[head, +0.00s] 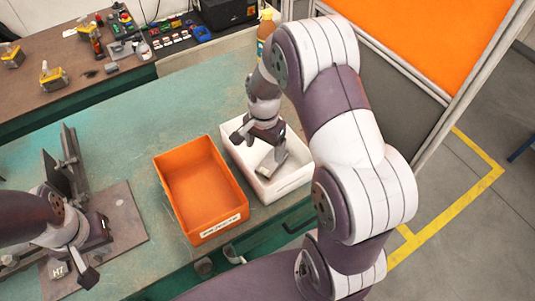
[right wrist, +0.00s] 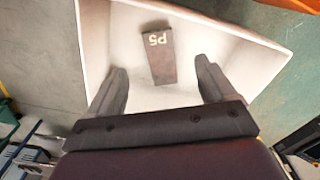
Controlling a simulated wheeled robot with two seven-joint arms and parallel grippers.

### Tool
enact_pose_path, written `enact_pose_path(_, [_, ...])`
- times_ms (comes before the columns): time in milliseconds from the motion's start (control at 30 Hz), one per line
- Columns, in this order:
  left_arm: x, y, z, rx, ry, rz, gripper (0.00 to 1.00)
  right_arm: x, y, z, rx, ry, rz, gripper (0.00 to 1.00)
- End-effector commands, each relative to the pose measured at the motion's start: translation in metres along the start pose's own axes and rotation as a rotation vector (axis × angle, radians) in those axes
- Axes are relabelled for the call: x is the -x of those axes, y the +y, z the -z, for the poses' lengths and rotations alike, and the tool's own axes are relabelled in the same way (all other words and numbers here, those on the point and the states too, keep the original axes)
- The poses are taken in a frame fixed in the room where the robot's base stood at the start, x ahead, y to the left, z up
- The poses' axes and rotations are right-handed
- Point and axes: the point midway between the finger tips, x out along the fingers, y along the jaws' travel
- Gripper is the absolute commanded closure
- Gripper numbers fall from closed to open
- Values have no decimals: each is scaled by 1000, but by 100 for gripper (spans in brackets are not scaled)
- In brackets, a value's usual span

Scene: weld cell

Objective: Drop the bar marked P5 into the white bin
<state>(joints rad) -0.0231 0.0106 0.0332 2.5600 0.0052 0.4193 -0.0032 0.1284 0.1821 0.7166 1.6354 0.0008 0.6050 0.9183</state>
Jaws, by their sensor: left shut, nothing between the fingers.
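The grey bar marked P5 (right wrist: 158,52) shows inside the white bin (right wrist: 215,45) in the right wrist view, between and beyond my right fingertips, apart from both. In the head view the bar (head: 267,165) is within the walls of the white bin (head: 296,183), below the fingers. I cannot tell whether it lies flat on the bin floor. My right gripper (head: 258,146) is open and empty above the bin; its spread fingers also show in the right wrist view (right wrist: 162,78). My left gripper (head: 89,268) is shut and empty at the lower left of the head view.
An orange bin (head: 197,190) with a label stands directly left of the white bin. A metal plate (head: 120,215) and an upright fixture (head: 62,165) are near my left arm. A block marked H7 (head: 58,270) lies there. A bottle (head: 266,25) stands behind the white bin.

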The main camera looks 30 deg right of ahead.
Motion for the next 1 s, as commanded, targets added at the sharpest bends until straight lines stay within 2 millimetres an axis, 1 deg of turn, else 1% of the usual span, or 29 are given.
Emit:
enact_pose_path(200, [0, 0, 0, 0, 0, 0, 100, -1, 1, -1, 0, -3, -3, 17])
enact_pose_path(267, [0, 0, 0, 0, 0, 0, 100, 1, 1, 0, 0, -2, -2, 17])
enact_pose_path(367, [-1, 0, 0, 0, 0, 0, 100, 16, 0, 0, 0, 1, 1, 17])
enact_pose_path(600, [-3, 0, 0, 0, 0, 0, 100, 81, -1, 1, 0, 2, 2, 17])
enact_pose_path(733, [-1, 0, 0, 0, 0, 0, 100, 110, -1, 1, 0, 1, 1, 17])
enact_pose_path(833, [0, 0, 0, 0, 0, 0, 100, 122, -1, 0, 0, 0, -1, 17])
enact_pose_path(1000, [0, 0, 0, 0, 0, 0, 100, 126, -1, 0, 0, -1, -2, 17])
